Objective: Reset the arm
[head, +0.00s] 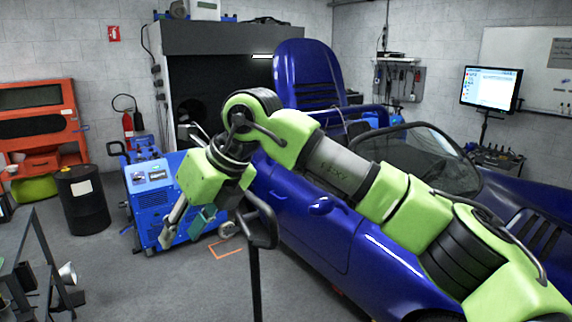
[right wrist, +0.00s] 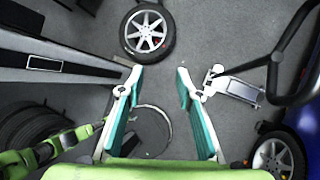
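My right arm reaches in from the right of the head view, in front of the blue car (head: 310,215). My right gripper (head: 186,224) hangs at its end, pointing down and to the left.
A blue machine (head: 152,190) stands behind the gripper. A black drum (head: 84,205) and orange cabinet (head: 38,125) are at the left. A black post (head: 255,280) rises in front. A loose wheel (right wrist: 147,32) lies on the floor.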

